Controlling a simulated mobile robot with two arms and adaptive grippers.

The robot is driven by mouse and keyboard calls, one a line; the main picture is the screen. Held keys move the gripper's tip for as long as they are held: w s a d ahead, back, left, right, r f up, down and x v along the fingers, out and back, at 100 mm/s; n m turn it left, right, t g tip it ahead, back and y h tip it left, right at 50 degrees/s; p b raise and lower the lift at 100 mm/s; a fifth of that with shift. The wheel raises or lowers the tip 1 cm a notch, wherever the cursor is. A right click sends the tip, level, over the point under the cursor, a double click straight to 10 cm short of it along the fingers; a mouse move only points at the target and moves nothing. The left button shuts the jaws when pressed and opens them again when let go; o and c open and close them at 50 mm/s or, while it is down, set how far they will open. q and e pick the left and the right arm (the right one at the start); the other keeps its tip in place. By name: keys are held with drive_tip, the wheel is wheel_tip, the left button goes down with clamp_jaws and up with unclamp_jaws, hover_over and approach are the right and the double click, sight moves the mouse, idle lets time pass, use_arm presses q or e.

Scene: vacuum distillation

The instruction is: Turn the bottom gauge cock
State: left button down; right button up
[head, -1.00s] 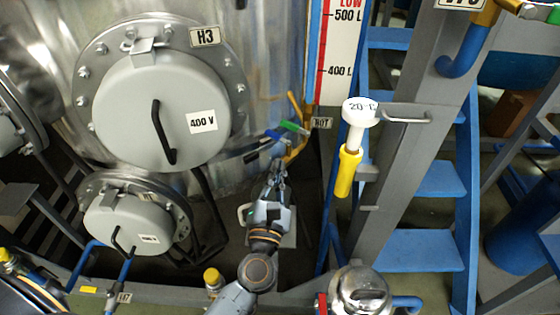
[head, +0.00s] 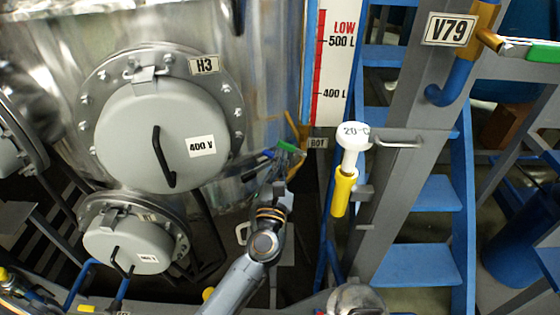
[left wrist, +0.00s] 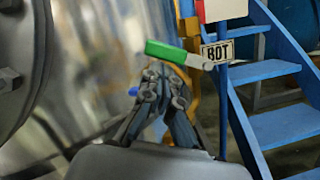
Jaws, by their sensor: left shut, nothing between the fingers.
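The bottom gauge cock has a green handle (head: 287,147) beside the BOT label (head: 318,143), below the red and white level gauge. In the left wrist view the green handle (left wrist: 165,52) sticks out to the left, with a pale metal end near the BOT label (left wrist: 218,53). My left gripper (head: 286,163) is just below the handle in the head view. In the left wrist view its fingertips (left wrist: 165,78) are together and empty, just below the handle; I cannot tell whether they touch it. My right gripper is not in view.
The steel vessel (head: 270,60) with its grey round hatch (head: 140,110) stands to the left. A white and yellow thermometer-like fitting (head: 344,185) is right of the cock. A grey post and blue stairs (head: 437,193) stand further right.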

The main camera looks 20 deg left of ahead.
sight(288, 146)
use_arm(q)
drive_tip(key=shift+r+m+h+p, duration=0.4)
drive_tip(key=shift+r+m+p, duration=0.25)
drive_tip(key=shift+m+p, duration=0.8)
drive_tip(key=r+m+p, duration=0.1)
drive_tip(key=m+p, duration=0.1)
drive_tip(key=p, duration=0.1)
drive_tip(key=d+r+m+h+p, duration=0.1)
drive_tip(key=m+p, duration=0.1)
drive_tip(key=p, duration=0.2)
drive_tip(key=r+m+g+p, duration=0.1)
drive_tip(key=m+p, duration=0.1)
drive_tip(key=p, duration=0.2)
drive_tip(key=shift+w+d+r, duration=0.15)
drive_tip(key=shift+w, duration=0.05)
drive_tip(key=shift+d+r+m+g+h+p, duration=0.1)
drive_tip(key=shift+d+m+g+h+p, duration=0.25)
drive_tip(key=shift+m+p, duration=0.65)
drive_tip(key=shift+w+d, duration=0.1)
drive_tip(key=shift+d+r, duration=0.1)
